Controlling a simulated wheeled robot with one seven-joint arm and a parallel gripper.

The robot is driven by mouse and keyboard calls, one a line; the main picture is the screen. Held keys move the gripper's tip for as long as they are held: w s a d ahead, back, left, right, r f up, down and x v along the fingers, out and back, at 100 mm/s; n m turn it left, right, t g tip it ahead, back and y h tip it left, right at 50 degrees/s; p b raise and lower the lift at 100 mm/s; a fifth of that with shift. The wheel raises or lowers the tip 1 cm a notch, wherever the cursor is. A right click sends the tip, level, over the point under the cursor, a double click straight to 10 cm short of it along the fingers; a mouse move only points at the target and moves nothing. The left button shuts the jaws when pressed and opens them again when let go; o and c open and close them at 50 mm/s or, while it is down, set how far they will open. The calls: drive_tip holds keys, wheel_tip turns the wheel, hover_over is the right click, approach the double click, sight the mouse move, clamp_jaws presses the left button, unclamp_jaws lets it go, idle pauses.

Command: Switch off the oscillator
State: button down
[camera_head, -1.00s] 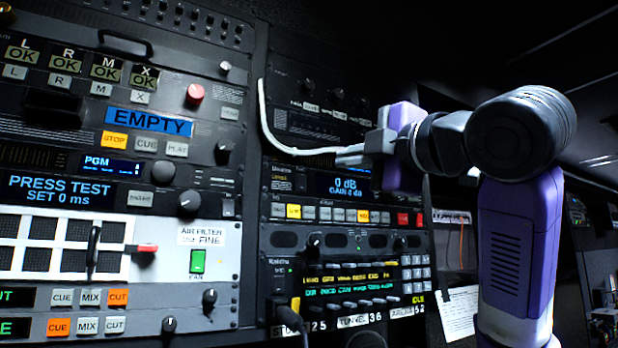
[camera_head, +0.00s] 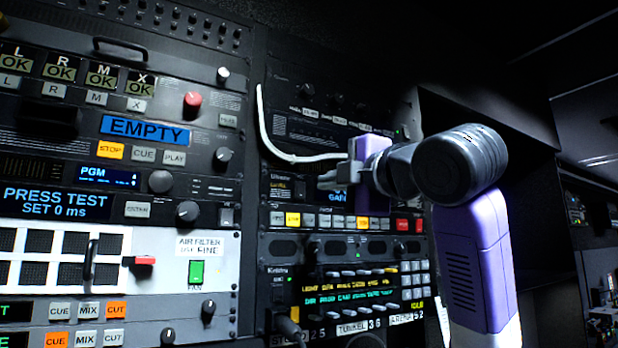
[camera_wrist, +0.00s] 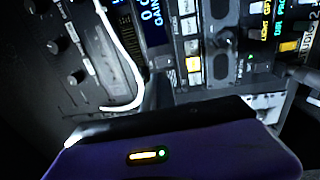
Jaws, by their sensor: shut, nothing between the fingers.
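My gripper (camera_head: 326,180) is shut and empty in the head view, in front of the middle rack column. It covers much of a blue display (camera_head: 336,198) that reads "GAI…". The same display (camera_wrist: 153,22) shows in the wrist view, with a row of buttons (camera_wrist: 190,48) beside it. In the head view that row (camera_head: 325,220) runs below the display, with lit yellow and red buttons. No label naming the oscillator is readable, so I cannot tell which unit it is. My purple hand fills the lower wrist view.
A white cable (camera_head: 265,125) loops down the column's left side and bends right, ending close to my gripper. The left rack holds a red knob (camera_head: 193,102), a lit green fan switch (camera_head: 196,272) and a red-tipped handle (camera_head: 140,261).

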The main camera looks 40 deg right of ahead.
sight(302, 186)
drive_tip(key=p+x, duration=0.3)
drive_tip(key=x, duration=0.4)
drive_tip(key=shift+w+d, duration=0.1)
drive_tip(key=shift+w, duration=0.25)
